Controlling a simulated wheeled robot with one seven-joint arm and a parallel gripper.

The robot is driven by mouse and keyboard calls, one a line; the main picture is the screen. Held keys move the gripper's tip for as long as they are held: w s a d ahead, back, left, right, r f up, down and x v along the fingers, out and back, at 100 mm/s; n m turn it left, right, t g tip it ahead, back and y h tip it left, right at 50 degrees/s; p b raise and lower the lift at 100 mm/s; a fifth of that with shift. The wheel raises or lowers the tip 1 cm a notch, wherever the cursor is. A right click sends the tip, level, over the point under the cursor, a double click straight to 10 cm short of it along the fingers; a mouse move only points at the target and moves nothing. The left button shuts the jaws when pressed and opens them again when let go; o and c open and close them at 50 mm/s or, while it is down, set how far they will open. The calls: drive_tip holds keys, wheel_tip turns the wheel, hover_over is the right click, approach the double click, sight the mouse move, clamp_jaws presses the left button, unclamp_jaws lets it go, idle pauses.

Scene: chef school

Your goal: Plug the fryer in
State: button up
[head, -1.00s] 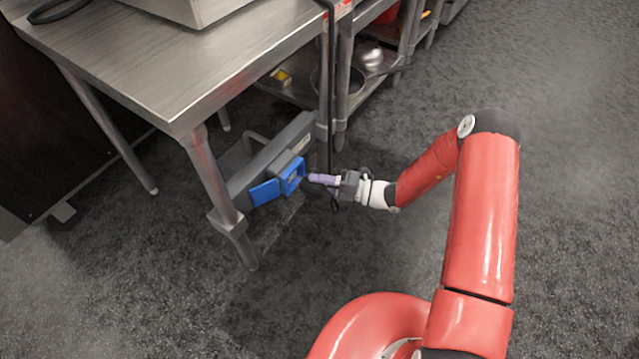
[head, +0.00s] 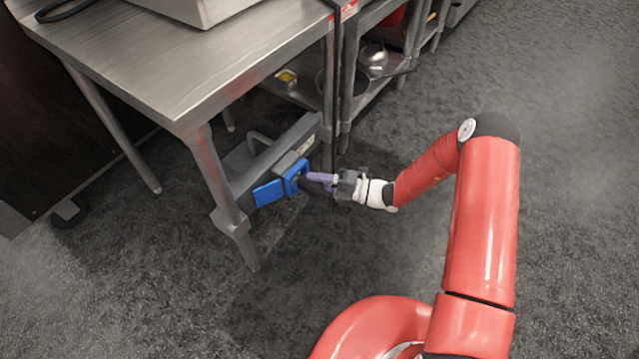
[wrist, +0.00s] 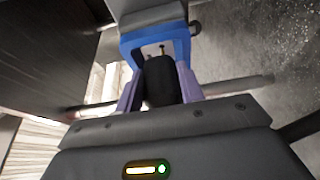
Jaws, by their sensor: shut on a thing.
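My gripper (head: 312,182), with purple fingers, is shut on a black plug (wrist: 160,82). The plug sits between the fingers in the wrist view and points at the blue-framed socket (wrist: 127,47). A thin gold pin shows between the plug's front and the socket face, so the plug body is not flush with it. In the head view the blue socket (head: 293,178) is on a grey housing low beside the table leg, just left of my fingertips. Its blue lid (head: 268,193) hangs open. The fryer seems to be the metal box (head: 197,10) on the table, mostly cut off.
The steel table (head: 190,70) stands above the socket, with a front leg (head: 222,190) left of it. A dark cord (head: 334,90) hangs near my gripper. A shelf unit with pans (head: 373,60) stands behind. The floor to the right is clear.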

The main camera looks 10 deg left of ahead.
drive_tip(key=shift+w+a, duration=0.2)
drive_tip(key=shift+a, duration=0.3)
drive_tip(key=shift+w+a, duration=0.2)
drive_tip(key=shift+a, duration=0.3)
idle(0.5)
drive_tip(key=shift+d, duration=0.1)
drive_tip(key=shift+s+d+p, duration=0.2)
drive_tip(key=shift+s+d, duration=0.1)
drive_tip(key=shift+d, duration=0.4)
drive_tip(key=shift+s+d+p, duration=0.2)
drive_tip(key=shift+s+d, duration=0.1)
drive_tip(key=shift+d, duration=0.4)
drive_tip(key=shift+s+d+p, duration=0.2)
drive_tip(key=shift+s+d, duration=0.1)
drive_tip(key=shift+d, duration=0.4)
idle(1.0)
drive_tip(key=shift+w+a, duration=0.3)
drive_tip(key=shift+a, duration=0.4)
drive_tip(key=shift+w+a, duration=0.3)
drive_tip(key=shift+a, duration=0.45)
drive_tip(key=shift+w+a, duration=0.3)
drive_tip(key=shift+a, duration=0.4)
idle(0.8)
drive_tip(key=shift+d, duration=0.1)
